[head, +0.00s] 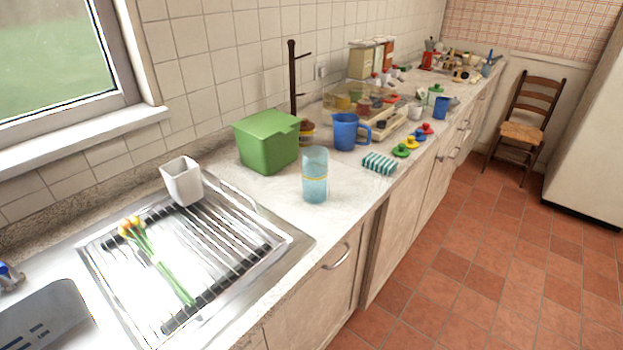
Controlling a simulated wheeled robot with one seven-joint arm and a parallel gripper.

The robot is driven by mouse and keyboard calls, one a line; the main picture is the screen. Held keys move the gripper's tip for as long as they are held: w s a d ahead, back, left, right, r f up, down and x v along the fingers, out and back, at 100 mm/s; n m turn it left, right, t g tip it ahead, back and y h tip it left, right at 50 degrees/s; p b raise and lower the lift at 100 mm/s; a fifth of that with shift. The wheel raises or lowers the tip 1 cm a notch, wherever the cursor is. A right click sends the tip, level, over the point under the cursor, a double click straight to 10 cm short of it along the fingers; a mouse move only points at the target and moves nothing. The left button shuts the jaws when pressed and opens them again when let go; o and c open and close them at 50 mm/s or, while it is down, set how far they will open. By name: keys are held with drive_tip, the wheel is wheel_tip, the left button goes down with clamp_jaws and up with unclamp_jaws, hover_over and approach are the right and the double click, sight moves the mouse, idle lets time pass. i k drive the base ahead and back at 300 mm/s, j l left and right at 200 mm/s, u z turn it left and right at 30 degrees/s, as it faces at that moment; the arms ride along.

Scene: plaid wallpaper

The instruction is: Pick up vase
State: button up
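Orange-yellow flowers with green stems (158,262) lie on the drainer. My gripper is not in view.
A green lidded box (267,142) stands close behind the blue vessel. A blue jug (346,131) and a striped sponge-like block (379,163) are to its right. Many items crowd the far counter. The tiled floor (460,280) is clear; a wooden chair (524,130) stands at the back.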

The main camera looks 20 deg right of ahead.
sight(315, 176)
drive_tip(key=i+j+z, duration=0.2)
drive_tip(key=j, duration=0.15)
drive_tip(key=i+j+z, duration=0.15)
drive_tip(key=j, duration=0.2)
drive_tip(key=i+j+z, duration=0.2)
drive_tip(key=j, duration=0.15)
drive_tip(key=j+z, duration=0.15)
drive_tip(key=j, duration=0.25)
